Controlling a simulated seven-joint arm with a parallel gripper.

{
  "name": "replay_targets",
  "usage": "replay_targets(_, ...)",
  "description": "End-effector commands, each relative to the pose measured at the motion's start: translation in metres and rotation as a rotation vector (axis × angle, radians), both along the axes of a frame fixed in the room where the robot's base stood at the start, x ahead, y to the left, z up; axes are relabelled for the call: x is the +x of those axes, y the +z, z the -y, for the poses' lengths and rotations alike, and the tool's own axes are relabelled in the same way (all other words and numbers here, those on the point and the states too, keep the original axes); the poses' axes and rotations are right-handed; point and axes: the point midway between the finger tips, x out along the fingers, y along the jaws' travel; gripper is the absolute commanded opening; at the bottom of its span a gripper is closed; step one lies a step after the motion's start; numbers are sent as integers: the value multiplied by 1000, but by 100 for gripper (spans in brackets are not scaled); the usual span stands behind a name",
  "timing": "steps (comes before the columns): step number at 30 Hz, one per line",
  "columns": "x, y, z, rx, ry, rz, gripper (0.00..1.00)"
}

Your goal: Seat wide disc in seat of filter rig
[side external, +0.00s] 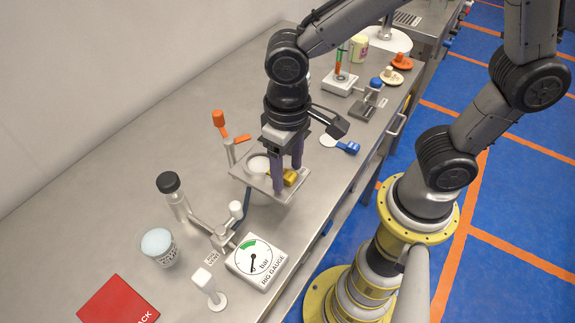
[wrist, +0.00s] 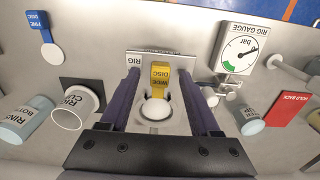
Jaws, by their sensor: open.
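The wide disc (wrist: 154,107) is a white round disc with a yellow tag (wrist: 160,75) reading wide disc. It lies over the round seat of the filter rig; whether it is fully down cannot be told. The filter rig's plate (side external: 271,187) is a flat grey metal piece, and it also shows in the wrist view (wrist: 134,62). In the side view the yellow tag (side external: 290,177) shows between my fingers. My gripper (side external: 288,178) is open, with one finger on each side of the disc and tag, apart from them in the wrist view.
An orange-handled lever (side external: 219,120) stands behind the rig. The blue-tagged fine disc (side external: 345,146) lies to the right.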

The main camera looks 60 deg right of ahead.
Motion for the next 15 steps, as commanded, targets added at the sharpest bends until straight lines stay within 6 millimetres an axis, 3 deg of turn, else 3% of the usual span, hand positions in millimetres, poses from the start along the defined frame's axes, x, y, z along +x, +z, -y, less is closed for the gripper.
replay_targets(15,1,40,0,1,0,2,63)
